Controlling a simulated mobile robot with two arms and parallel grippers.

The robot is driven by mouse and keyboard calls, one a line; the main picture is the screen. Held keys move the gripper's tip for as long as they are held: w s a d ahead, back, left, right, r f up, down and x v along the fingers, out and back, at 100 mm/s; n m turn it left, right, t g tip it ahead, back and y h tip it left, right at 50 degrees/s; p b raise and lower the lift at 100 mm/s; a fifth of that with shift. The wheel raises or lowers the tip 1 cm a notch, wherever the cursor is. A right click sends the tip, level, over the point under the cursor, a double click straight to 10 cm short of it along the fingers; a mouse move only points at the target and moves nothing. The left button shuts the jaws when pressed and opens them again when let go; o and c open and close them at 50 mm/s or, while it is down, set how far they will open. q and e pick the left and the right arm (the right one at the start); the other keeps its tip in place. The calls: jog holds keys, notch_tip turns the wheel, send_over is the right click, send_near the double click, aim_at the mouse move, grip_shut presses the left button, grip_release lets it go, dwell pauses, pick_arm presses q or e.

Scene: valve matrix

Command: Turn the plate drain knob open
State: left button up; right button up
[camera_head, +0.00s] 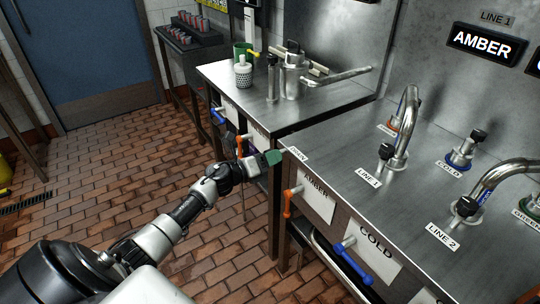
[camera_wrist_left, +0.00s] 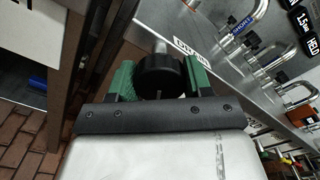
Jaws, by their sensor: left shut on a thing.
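The plate drain knob (camera_wrist_left: 160,76) is a round black knob on a short metal stem at the front edge of the steel counter (camera_head: 345,150). In the left wrist view it sits between the two green fingers of my left gripper (camera_wrist_left: 158,82), which is shut on it. A label reading DRAIN (camera_wrist_left: 190,50) is on the counter just beyond it. In the head view my left gripper (camera_head: 262,160) reaches the counter's near left corner, and its hand hides the knob. My right gripper is not in view.
An orange valve handle (camera_head: 288,203) and a blue one (camera_head: 355,262) stick out from the counter front beside the AMBER and COLD labels. Curved taps (camera_head: 408,120) and black knobs stand on top. Another steel counter (camera_head: 255,105) is behind. Brick floor is open at left.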

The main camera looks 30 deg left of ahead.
pick_arm(q)
jog(key=n+p, duration=0.1)
jog(key=n, duration=0.2)
jog(key=shift+r+n, duration=0.1)
jog(key=shift+n, duration=0.3)
jog(key=n+p, duration=0.1)
jog(key=n, duration=0.2)
jog(key=shift+p, duration=0.4)
jog(key=shift+n+p, duration=0.9)
jog(key=shift+n, duration=1.8)
jog(key=o, duration=0.9)
jog(key=shift+s+a, duration=0.1)
jog(key=shift+s, duration=0.05)
jog(key=v, duration=1)
jog(key=shift+s+b, duration=0.3)
jog(key=shift+b, duration=0.05)
jog(key=shift+a, duration=0.1)
